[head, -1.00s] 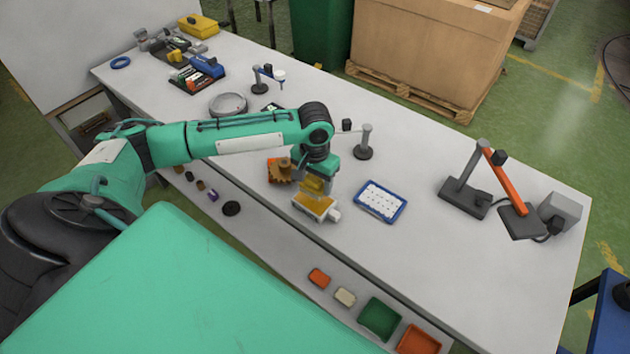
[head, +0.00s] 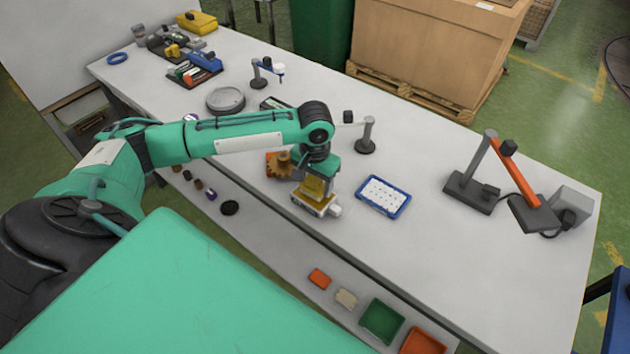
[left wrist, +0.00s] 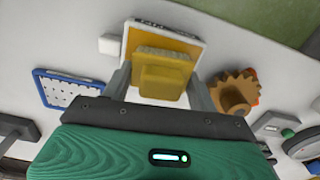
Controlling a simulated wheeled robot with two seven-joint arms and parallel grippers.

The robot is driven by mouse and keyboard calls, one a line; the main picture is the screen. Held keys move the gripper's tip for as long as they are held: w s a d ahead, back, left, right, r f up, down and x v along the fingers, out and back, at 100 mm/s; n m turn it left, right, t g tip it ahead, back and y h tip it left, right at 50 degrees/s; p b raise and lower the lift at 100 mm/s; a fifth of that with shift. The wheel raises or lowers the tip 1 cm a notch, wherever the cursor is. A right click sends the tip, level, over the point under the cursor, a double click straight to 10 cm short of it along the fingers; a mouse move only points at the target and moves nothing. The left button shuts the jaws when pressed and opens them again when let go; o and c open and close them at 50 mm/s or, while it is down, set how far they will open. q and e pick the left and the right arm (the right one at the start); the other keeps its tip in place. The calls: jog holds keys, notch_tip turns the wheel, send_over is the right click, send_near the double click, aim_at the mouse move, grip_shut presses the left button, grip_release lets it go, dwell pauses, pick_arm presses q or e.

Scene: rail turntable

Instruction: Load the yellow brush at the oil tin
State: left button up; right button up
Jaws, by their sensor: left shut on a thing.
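My left gripper (head: 317,186) is shut on the yellow brush (left wrist: 163,80), with one finger on each side of its yellow block. In the head view the brush (head: 314,188) is a yellow band under the gripper. Directly below it is a pale, shallow box with a yellow inside and a small white knob, apparently the oil tin (head: 310,207); the left wrist view also shows this tin (left wrist: 168,42). A grey strip lines the brush's far edge. Whether the brush touches the inside of the tin is hidden. My right gripper is not in view.
A brown gear (head: 283,164) stands close to the left of the tin. A blue-rimmed tray (head: 383,196) with a white pad lies to the right. A small dark stand (head: 366,137) rises behind. An orange-armed lamp (head: 514,172) stands farther right. The bench between is bare.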

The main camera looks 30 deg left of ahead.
pick_arm(q)
jog(key=shift+f, duration=0.15)
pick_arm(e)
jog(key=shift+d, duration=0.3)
pick_arm(q)
jog(key=shift+f, duration=0.3)
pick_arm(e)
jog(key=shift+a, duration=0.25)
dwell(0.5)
pick_arm(q)
jog(key=shift+p, duration=0.35)
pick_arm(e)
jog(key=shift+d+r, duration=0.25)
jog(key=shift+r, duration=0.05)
pick_arm(q)
jog(key=shift+s+f+p, duration=0.1)
jog(key=shift+f+p, duration=0.05)
jog(key=shift+p, duration=0.2)
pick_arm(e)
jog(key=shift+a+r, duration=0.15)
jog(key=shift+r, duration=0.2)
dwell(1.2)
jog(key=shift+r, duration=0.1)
